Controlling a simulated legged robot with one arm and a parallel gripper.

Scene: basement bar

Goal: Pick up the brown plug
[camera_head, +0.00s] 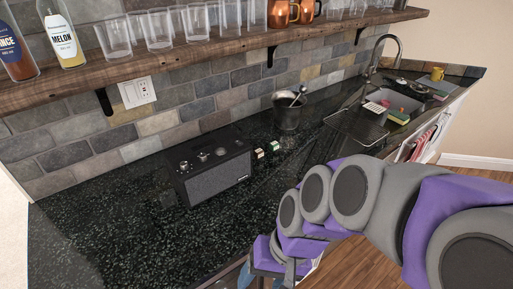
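I cannot make out a clearly brown plug in this view. Two small block-like items lie on the dark speckled counter (90,235) right of the black speaker: one with a pale beige face (260,153) and one with a green and white face (274,146). They are too small to identify. My purple and grey arm comes in from the right. My gripper (268,272) is low in the picture, at the counter's front edge and below the speaker. Its fingertips are not clear, so its opening and anything in it cannot be told.
The black speaker (215,181) stands mid-counter. Behind it are a dark bucket with utensils (287,113) and a sink (395,103) with a drainboard (356,126). A wooden shelf (190,59) with glasses, copper mugs and bottles overhangs the counter. A wall outlet (138,92) is below it. The left counter is mostly clear.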

